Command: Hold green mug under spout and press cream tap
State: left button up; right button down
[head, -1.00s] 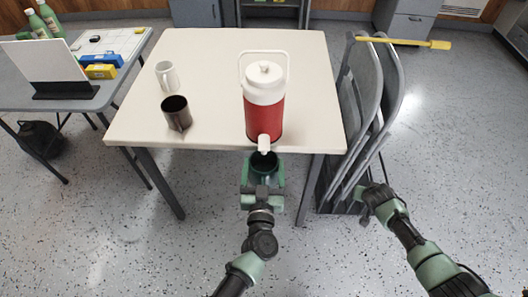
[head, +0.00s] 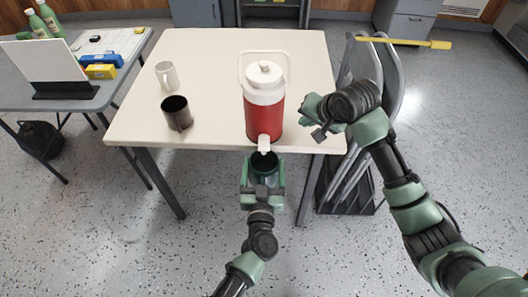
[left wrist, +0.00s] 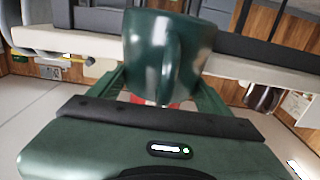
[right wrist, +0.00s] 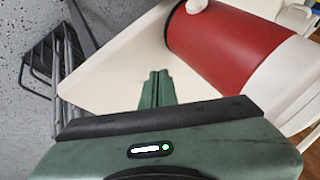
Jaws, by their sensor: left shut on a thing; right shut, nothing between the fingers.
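The red jug with a white lid (head: 264,115) stands upright at the table's front edge. Its cream tap and spout (head: 264,143) stick out over the edge. My left gripper (head: 263,178) is shut on the green mug (head: 264,160), just below the spout; the mug fills the left wrist view (left wrist: 166,55). Whether the mug touches the spout cannot be told. My right gripper (head: 312,118) is shut and empty, to the right of the jug and apart from it. In the right wrist view its closed fingers (right wrist: 157,88) point over the tabletop beside the red jug body (right wrist: 225,45).
A white mug (head: 167,76) and a dark metal mug (head: 177,112) stand on the left of the cream table (head: 215,60). Folded grey chairs (head: 390,75) with a yellow-handled tool (head: 400,41) across them stand close to the table's right side.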

aim_at(261, 145)
jog(key=s+a+r+n+y, duration=0.1)
jog(key=s+a, duration=0.1)
jog(key=a, duration=0.1)
jog(key=s+a+r+n+g+y, duration=0.1)
jog(key=s+a+r, duration=0.1)
jog(key=a, duration=0.2)
jog(key=s+a+r+n+y, duration=0.1)
jog(key=a+r, duration=0.1)
jog(key=a, duration=0.1)
jog(key=shift+s+a+g+y, duration=0.2)
jog(key=shift+s+g+y, duration=0.1)
jog(key=shift+s+g, duration=0.1)
jog(key=shift+s+a, duration=0.1)
jog(key=shift+a, duration=0.05)
jog(key=shift+f, duration=2.85)
jog(key=shift+f, duration=0.75)
dwell(2.8)
